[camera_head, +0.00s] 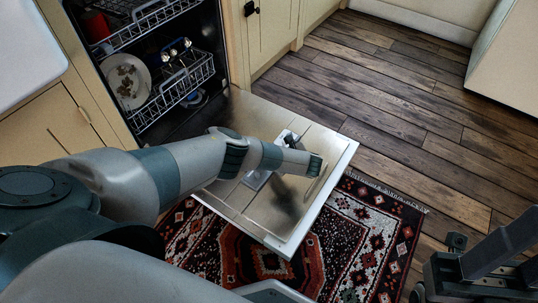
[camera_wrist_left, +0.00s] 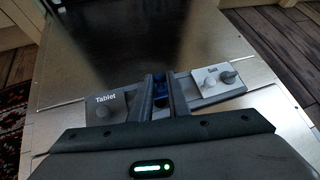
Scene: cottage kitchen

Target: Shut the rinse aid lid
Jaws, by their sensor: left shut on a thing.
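The dishwasher door (camera_head: 237,125) is folded down flat, with a grey detergent dispenser (camera_head: 256,180) set in its inner face.
Blue-grey dishwasher racks (camera_head: 176,92) stand inside the cavity, with a stained plate (camera_head: 128,80) in the lower one. A patterned rug (camera_head: 385,230) lies around and under the door. The wooden floor (camera_head: 400,100) to the right is clear. Cream cabinets (camera_head: 275,35) adjoin the dishwasher.

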